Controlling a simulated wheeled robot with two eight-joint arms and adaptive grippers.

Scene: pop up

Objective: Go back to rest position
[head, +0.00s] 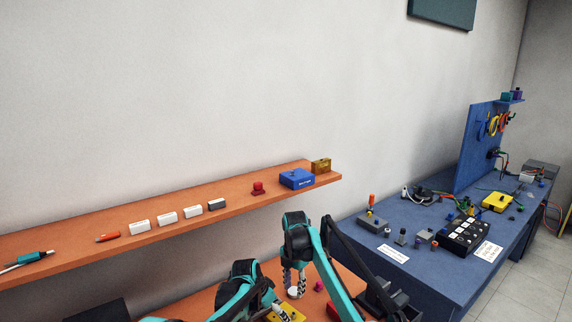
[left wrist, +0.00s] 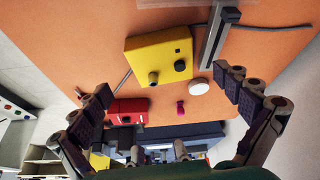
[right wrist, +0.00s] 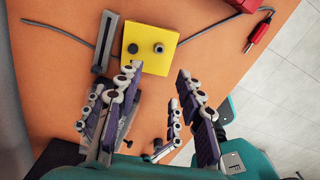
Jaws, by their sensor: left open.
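My right gripper (head: 293,284) hangs, fingers down, over the orange workbench in the head view. In the right wrist view its fingers (right wrist: 155,95) are spread with nothing held between them. My left arm (head: 245,285) is low in the head view, and its fingertips are not clear there. In the left wrist view the left gripper (left wrist: 165,95) is wide open and empty above the bench. A yellow box with two dark knobs (left wrist: 160,50) lies ahead of its fingers. The yellow box also shows in the right wrist view (right wrist: 151,32), beyond the right fingers.
An orange shelf (head: 90,228) on the wall bears several small items, including a blue box (head: 297,179). A blue bench (head: 345,232) with tools stands at right. On the orange bench are a red box (left wrist: 127,112), a white disc (left wrist: 199,86) and a magenta piece (left wrist: 181,107).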

